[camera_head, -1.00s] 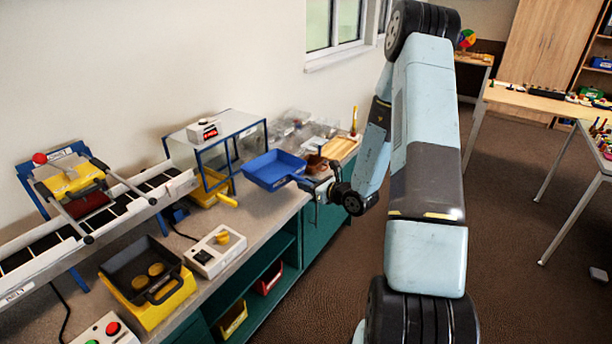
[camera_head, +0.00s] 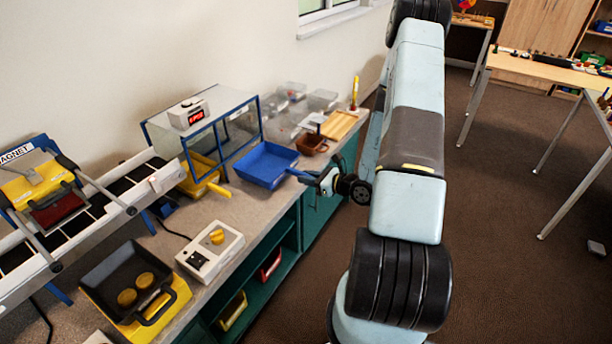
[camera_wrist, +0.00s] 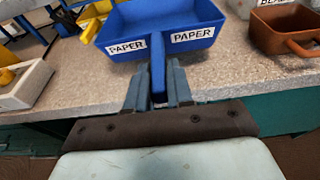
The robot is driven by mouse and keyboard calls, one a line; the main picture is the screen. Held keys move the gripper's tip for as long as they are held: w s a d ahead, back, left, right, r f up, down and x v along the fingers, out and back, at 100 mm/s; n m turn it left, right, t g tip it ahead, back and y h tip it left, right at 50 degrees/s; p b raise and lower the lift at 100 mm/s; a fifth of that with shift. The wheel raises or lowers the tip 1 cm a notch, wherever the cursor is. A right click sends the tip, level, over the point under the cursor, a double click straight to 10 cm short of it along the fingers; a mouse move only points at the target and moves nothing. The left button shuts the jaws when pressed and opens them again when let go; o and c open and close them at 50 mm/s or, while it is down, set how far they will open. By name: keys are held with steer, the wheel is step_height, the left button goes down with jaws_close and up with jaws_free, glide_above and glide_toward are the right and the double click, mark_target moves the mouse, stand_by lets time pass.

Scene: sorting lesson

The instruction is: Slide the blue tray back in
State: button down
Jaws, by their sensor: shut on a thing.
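The blue tray (camera_head: 266,163) is a shallow open box with a handle, at the counter's front edge just right of the glass-sided case. In the wrist view the tray (camera_wrist: 165,18) carries two "PAPER" labels, and its handle (camera_wrist: 158,62) points toward me. My gripper (camera_wrist: 158,98) is shut on this handle, one finger on each side. In the head view my gripper (camera_head: 322,180) reaches in from the right. The blue-framed case (camera_head: 204,130) stands on the counter behind the tray. I cannot tell whether the tray touches the counter.
A yellow tray (camera_head: 203,180) with its handle out sits under the case's left part. A brown tray (camera_head: 310,144) stands right of the blue one, near a wooden board (camera_head: 340,124). A white box with a yellow knob (camera_head: 209,249) stands on the counter at front left.

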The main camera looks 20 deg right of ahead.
steer(key=shift+f, duration=1.1)
glide_toward(256, 164)
steer(key=shift+r+x, duration=0.15)
steer(key=shift+x, duration=1.85)
steer(key=shift+r+x, duration=0.15)
steer(key=shift+x, duration=1.9)
steer(key=shift+a, duration=0.15)
steer(key=shift+f, duration=0.3)
steer(key=c, duration=0.9)
jaws_free()
